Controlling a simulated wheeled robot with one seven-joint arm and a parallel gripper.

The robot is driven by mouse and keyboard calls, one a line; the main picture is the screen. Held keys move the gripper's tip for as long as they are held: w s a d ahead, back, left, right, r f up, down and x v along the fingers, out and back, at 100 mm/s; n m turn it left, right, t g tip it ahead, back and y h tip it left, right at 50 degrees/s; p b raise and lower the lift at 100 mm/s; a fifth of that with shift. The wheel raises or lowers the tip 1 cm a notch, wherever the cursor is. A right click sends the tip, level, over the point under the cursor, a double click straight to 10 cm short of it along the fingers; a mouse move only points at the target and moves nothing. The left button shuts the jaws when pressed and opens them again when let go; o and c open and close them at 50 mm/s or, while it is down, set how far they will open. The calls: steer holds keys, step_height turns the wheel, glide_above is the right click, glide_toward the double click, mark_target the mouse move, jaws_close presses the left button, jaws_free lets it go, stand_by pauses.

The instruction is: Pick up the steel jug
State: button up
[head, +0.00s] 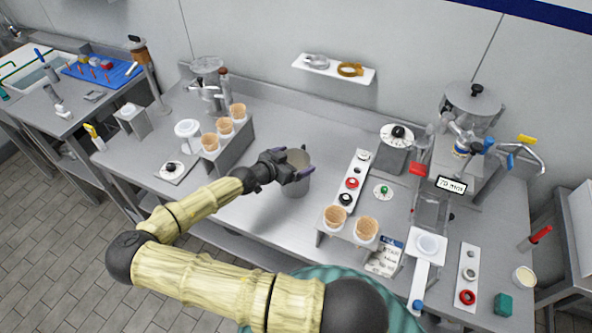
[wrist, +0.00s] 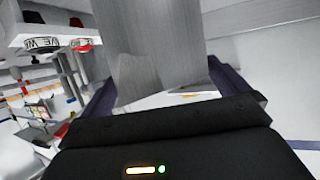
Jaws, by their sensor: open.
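The steel jug (head: 297,178) is a grey metal cylinder with an open top, standing upright on the steel counter in the middle of the head view. My gripper (head: 296,174) is at the jug, reaching in from the left, with its dark purple-tipped fingers at either side of the jug's upper part. In the wrist view the jug (wrist: 155,45) fills the upper middle, between the two open fingers (wrist: 160,85). I cannot tell whether either finger touches it. The jug's left side is partly hidden by my gripper in the head view.
A cone holder (head: 228,150) with several cones stands left of the jug. Right of it are a white strip with knobs (head: 352,183) and another holder with two cones (head: 350,230). A wall shelf (head: 333,68) is behind. The counter (head: 250,210) is bare in front of the jug.

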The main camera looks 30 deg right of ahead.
steer(key=shift+x, duration=0.95)
steer(key=shift+a, duration=0.1)
steer(key=shift+c, duration=0.4)
steer(key=shift+w, duration=0.1)
steer(key=c, duration=1.5)
steer(key=shift+r, duration=0.1)
step_height(320, 180, up, 10)
steer(key=b, duration=0.2)
